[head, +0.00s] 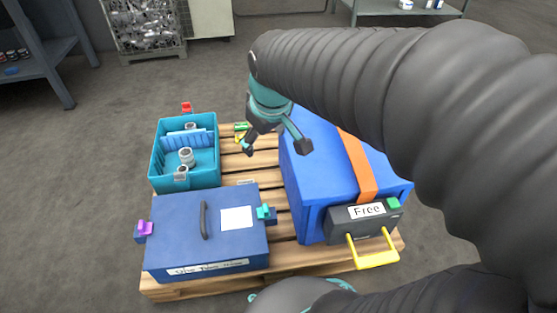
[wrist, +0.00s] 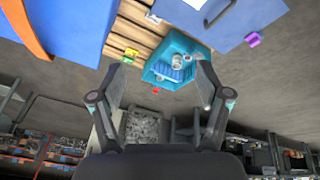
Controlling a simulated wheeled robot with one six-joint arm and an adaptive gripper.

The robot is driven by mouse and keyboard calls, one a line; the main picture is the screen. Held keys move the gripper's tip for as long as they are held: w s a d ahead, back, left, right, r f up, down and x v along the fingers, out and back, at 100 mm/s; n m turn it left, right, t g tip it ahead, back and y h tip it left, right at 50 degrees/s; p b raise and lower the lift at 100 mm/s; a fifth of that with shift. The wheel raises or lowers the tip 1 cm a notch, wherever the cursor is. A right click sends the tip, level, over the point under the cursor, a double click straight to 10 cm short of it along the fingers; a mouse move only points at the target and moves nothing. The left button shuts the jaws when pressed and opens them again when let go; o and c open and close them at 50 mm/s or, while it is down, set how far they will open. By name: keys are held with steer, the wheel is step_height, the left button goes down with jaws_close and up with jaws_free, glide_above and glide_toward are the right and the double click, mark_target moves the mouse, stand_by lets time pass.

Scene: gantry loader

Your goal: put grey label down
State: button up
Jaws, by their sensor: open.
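My gripper (head: 275,144) is open and empty, held above the pallet between the teal bin and the large blue case. Its two spread fingers also show in the wrist view (wrist: 163,75), with nothing between them. A pale, whitish label (head: 237,217) lies flat on the lid of the blue lidded box (head: 175,222), right of its dark handle. My gripper is apart from it, above and behind. A small pale piece (head: 246,182) shows on the pallet behind that box. I cannot tell which of these is the grey label.
The teal bin (head: 154,165) holds grey pipe fittings. The large blue case (head: 308,190) has an orange strap and a dark "Free" block (head: 345,226) with a yellow handle. All stand on a wooden pallet (head: 262,160). Small green and yellow pieces (head: 241,130) lie behind. Floor at left is clear.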

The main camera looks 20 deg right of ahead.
steer(key=s+m+t, duration=0.1)
steer(key=s+m, duration=0.3)
steer(key=s, duration=0.8)
steer(key=shift+s, duration=0.25)
steer(key=shift+d, duration=0.1)
